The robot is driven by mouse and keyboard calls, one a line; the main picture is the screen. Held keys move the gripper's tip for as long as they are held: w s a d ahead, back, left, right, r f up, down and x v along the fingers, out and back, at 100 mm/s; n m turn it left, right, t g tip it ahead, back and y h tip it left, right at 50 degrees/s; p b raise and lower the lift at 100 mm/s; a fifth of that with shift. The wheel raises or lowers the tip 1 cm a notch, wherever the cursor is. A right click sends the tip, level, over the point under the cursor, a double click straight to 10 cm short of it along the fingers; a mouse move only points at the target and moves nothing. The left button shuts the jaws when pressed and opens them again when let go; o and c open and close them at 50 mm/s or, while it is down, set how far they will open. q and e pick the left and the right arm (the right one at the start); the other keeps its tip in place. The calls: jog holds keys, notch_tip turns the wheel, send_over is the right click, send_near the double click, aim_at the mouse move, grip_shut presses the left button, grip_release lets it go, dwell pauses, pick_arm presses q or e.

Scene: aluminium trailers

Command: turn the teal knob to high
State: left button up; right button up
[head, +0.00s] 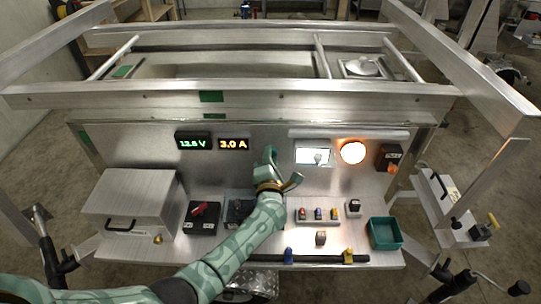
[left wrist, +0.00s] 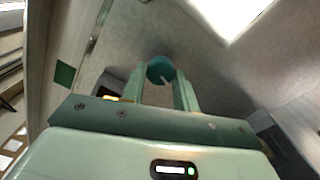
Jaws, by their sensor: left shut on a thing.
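The teal knob (left wrist: 160,70) shows in the left wrist view as a round cap with a pale pointer line running toward the lower right. My left gripper (left wrist: 162,88) is shut on it, with one green finger on each side. In the head view my left gripper (head: 269,160) reaches up to the upright metal panel (head: 270,175), right of the displays, and hides the knob there. No scale or "high" mark is readable around the knob. My right gripper is in neither view.
A green voltage display (head: 193,143) and an orange 3.0 A display (head: 233,144) are left of my gripper. A white meter (head: 313,155) and a glowing lamp (head: 352,152) are right of it. Below stand a red-handled switch (head: 204,216) and a teal bin (head: 384,246).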

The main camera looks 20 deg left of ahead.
pick_arm(q)
jog(key=shift+m+p, duration=1.25)
jog(key=shift+m, duration=2.65)
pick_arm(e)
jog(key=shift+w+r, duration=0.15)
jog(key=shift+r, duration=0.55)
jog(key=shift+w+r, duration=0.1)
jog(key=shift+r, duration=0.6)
pick_arm(q)
jog(key=shift+m, duration=0.3)
jog(key=o, duration=1)
jog(key=shift+s, duration=0.1)
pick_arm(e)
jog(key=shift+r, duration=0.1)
